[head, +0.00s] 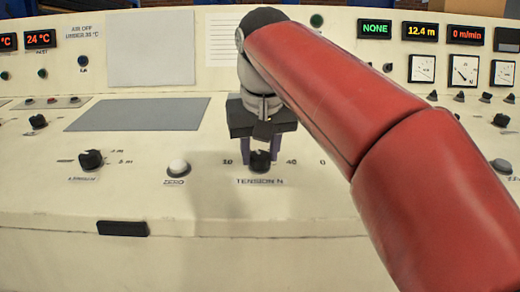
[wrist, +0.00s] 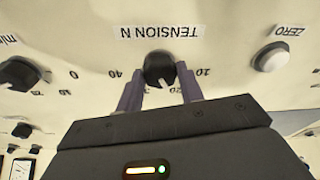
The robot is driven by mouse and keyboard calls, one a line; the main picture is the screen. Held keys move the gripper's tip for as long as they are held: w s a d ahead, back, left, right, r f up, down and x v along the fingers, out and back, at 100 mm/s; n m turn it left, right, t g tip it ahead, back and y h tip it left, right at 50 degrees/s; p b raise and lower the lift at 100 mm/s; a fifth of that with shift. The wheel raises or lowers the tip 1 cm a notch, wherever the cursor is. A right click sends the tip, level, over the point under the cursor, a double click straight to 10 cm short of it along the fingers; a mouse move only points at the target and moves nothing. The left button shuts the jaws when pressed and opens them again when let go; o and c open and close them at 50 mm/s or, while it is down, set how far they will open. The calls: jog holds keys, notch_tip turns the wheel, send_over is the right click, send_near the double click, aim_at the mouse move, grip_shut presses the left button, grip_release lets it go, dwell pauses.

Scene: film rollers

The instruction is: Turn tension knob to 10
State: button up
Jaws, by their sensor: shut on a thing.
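The black tension knob (head: 260,162) sits on the cream panel above its "TENSION N" label (head: 260,182). My gripper (head: 260,156) reaches down over it with its two purple fingers on either side. In the wrist view, which is upside down to the labels, the fingers (wrist: 160,76) are shut on the knob (wrist: 158,66). The knob's white pointer line faces away from the label, between the marks 10 (wrist: 204,72) and 40 (wrist: 116,73). The part of the scale behind the fingers and gripper body is partly hidden.
A white ZERO button (head: 178,167) is to the left, with another black knob (head: 91,159) farther left. A grey plate (head: 137,114) lies flat behind them. Dials (head: 463,70) and lit displays (head: 420,31) line the back right. My red arm covers the panel's right middle.

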jog(key=shift+r, duration=0.1)
jog(key=n+p, duration=0.3)
jog(key=n, duration=0.1)
jog(key=shift+d+r+n+y+p, duration=0.1)
jog(key=shift+r+n+y+p, duration=0.05)
jog(key=shift+n+y+p, duration=0.2)
jog(key=n+g+p, duration=0.1)
jog(key=n+p, duration=0.1)
jog(key=n, duration=0.3)
jog(key=shift+w+y+p, duration=0.1)
jog(key=shift+y+p, duration=0.15)
jog(key=shift+p, duration=0.1)
jog(key=shift+n, duration=0.25)
jog(key=o, duration=1)
jog(key=shift+f, duration=0.2)
jog(key=shift+r, duration=0.15)
jog(key=v, duration=0.7)
jog(key=shift+r+p, duration=0.25)
jog(key=shift+p, duration=0.2)
